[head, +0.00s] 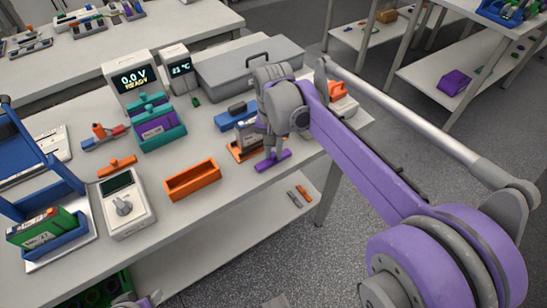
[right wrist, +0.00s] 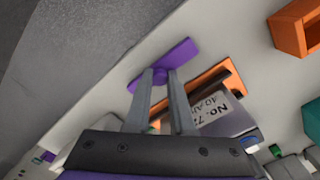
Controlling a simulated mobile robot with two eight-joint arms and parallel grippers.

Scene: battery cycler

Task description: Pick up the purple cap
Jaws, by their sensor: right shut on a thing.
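The purple cap (head: 280,157) is a flat bar with a small knob, near the table's front edge. My right gripper (head: 268,148) comes down over it from above. In the right wrist view the two fingers (right wrist: 163,77) are shut on the knob of the purple cap (right wrist: 180,54), with the bar sticking out on both sides. I cannot tell whether the bar touches the table. Part of my left gripper (head: 138,301) shows at the bottom edge of the head view; its fingers are not clear.
A labelled battery (right wrist: 205,115) in an orange holder (right wrist: 222,75) stands close beside my right fingers. An empty orange tray (head: 193,181) lies to the left. A grey dial box (head: 126,205) and a teal rack (head: 157,126) stand farther left. A grey case (head: 245,68) lies behind.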

